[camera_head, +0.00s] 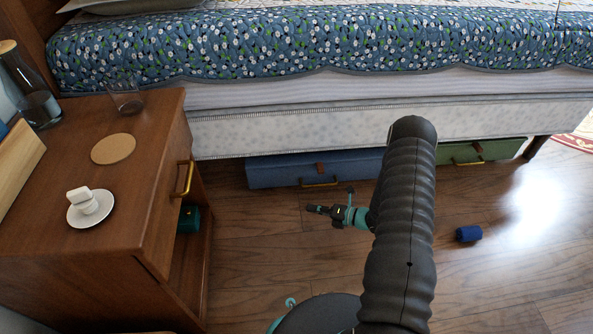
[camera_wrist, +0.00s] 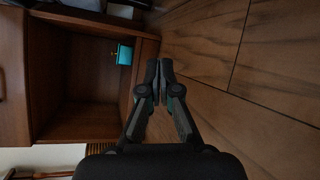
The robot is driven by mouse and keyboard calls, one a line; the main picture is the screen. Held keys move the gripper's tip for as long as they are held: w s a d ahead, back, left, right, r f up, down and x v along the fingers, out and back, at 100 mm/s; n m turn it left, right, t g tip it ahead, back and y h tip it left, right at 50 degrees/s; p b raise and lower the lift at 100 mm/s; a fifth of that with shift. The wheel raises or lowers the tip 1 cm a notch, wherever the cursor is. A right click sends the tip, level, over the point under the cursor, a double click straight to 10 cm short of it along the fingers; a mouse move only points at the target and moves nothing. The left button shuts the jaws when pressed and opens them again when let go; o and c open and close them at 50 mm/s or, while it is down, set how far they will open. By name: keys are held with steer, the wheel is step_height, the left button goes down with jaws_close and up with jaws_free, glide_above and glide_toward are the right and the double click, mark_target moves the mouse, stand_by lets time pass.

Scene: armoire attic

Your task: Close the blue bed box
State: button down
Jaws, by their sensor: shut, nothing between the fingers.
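The blue bed box (camera_head: 285,168) lies on the floor under the bed, in the middle of the head view. It has a brass handle (camera_head: 320,184) and a brown tab on its front. Its right end is hidden behind my arm. My gripper (camera_head: 312,209) is in front of the box, apart from it, low over the floor and pointing left toward the nightstand. In the wrist view my gripper (camera_wrist: 158,82) has its fingertips together with nothing between them. The blue box does not show in the wrist view.
A wooden nightstand (camera_head: 150,170) stands at the left with an open lower shelf holding a teal box (camera_head: 188,219). A green box (camera_head: 485,152) lies under the bed at right. A dark blue cylinder (camera_head: 469,233) lies on the floor. The floor between nightstand and arm is clear.

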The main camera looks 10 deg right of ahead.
steer(key=w+d+r+m+t+h, duration=0.1)
steer(key=w+d+r+m+t, duration=0.3)
steer(key=m, duration=0.3)
steer(key=t+b, duration=0.1)
glide_toward(288, 165)
steer(key=x, duration=0.5)
steer(key=shift+a+f, duration=0.15)
steer(key=shift+a, duration=0.3)
steer(key=shift+w, duration=0.4)
